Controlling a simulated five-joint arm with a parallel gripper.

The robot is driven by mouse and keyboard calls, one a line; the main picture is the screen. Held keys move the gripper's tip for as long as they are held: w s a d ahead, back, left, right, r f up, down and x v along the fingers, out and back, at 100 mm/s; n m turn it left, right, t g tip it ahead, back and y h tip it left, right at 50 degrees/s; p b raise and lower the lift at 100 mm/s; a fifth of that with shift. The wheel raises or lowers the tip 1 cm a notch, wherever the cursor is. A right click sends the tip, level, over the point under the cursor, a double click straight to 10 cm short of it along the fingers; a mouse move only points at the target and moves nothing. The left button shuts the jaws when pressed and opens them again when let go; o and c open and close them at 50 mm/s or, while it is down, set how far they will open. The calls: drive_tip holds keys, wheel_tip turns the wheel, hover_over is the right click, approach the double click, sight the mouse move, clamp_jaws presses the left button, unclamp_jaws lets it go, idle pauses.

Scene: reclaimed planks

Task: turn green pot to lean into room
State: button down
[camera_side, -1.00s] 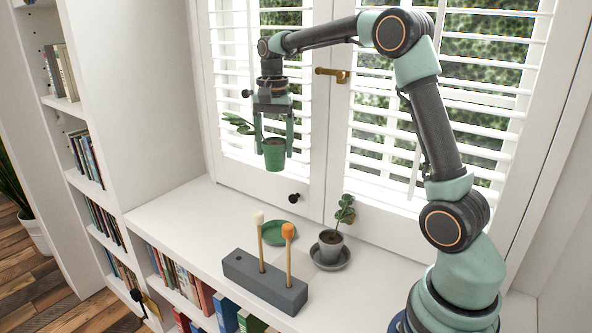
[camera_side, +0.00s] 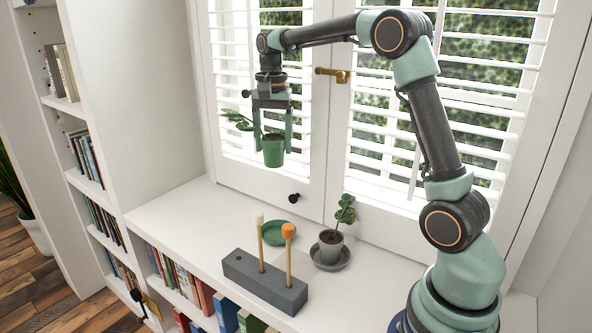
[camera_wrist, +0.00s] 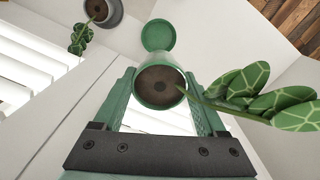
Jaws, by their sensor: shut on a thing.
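The green pot (camera_side: 273,152) hangs in my gripper (camera_side: 273,138), well above the white sill and in front of the shutters. Its leafy plant leans out to the left in the side view, toward the window and bookcase side. In the wrist view the pot (camera_wrist: 160,87) shows its dark soil between the two fingers, and the patterned leaves (camera_wrist: 268,98) reach to the right. My gripper is shut on the pot. A green saucer (camera_side: 279,233) lies empty on the sill below; it also shows in the wrist view (camera_wrist: 158,34).
A grey pot (camera_side: 331,245) with a small plant stands on a grey saucer to the right. A dark grey block (camera_side: 263,280) holds two upright sticks, one orange-tipped, in front of the green saucer. Window handles (camera_side: 332,74) stick out behind. The left sill is clear.

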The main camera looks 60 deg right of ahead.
drive_tip(key=f+n, duration=0.1)
drive_tip(key=f, duration=0.5)
drive_tip(key=f+n, duration=0.1)
drive_tip(key=f, duration=0.5)
drive_tip(key=f+n, duration=0.1)
drive_tip(key=f, duration=0.4)
drive_tip(key=shift+s+f, duration=0.2)
drive_tip(key=shift+f, duration=1.75)
unclamp_jaws()
wheel_tip(320, 180, up, 12)
drive_tip(key=s+a+r+n+t, duration=0.2)
drive_tip(key=s+a+r+n, duration=0.2)
drive_tip(key=s, duration=0.4)
drive_tip(key=s+a+r+n+t, duration=0.3)
drive_tip(key=s+a+r+n, duration=0.2)
drive_tip(key=s+a, duration=0.3)
drive_tip(key=shift+a+n+t, duration=0.3)
drive_tip(key=shift+a+n, duration=0.05)
drive_tip(key=shift+n, duration=0.25)
